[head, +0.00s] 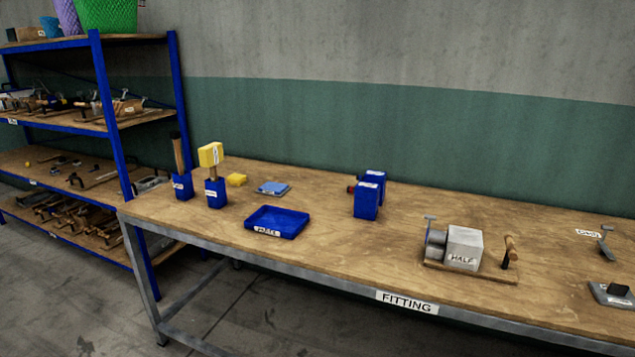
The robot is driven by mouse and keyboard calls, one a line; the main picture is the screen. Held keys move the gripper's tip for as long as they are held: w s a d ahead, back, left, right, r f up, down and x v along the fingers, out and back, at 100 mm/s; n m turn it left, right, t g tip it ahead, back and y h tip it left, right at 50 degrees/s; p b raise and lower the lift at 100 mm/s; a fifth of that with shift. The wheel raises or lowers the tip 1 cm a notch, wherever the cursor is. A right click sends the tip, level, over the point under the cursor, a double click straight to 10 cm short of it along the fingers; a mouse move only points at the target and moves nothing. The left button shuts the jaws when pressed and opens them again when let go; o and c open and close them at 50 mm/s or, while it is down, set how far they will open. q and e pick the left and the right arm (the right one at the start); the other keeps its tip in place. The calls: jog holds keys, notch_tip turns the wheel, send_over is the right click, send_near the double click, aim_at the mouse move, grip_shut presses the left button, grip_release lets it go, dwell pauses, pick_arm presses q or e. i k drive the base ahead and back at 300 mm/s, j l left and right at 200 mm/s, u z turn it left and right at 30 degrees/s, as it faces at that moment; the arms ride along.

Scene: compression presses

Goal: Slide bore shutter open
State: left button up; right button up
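A press-like fixture stands on the right half of the bench. It has a light grey block (464,248) labelled HALF on a wooden base (470,275). A darker grey round part (436,243) sits at the block's left side, with a thin post and small flat tab (430,218) above it. A wooden-handled lever (510,250) stands at the block's right. I cannot tell which part is the bore shutter, or whether it is open; the bore is not visible. Neither of my grippers is in view.
The bench (330,225) labelled FITTING also bears a blue tray (276,222), blue holders (215,193), a blue two-part stand (367,200) and a grey device (612,294) at the right edge. Blue shelving (115,110) stands left. Bench top around the fixture is mostly clear.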

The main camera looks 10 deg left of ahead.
aim_at(430, 217)
jog(key=i+z, duration=0.1)
jog(key=z, duration=0.3)
jog(key=i+z, duration=0.1)
jog(key=z, duration=0.25)
jog(key=i+z, duration=0.1)
jog(key=z, duration=0.3)
jog(key=i+j+z, duration=0.1)
jog(key=z, duration=0.25)
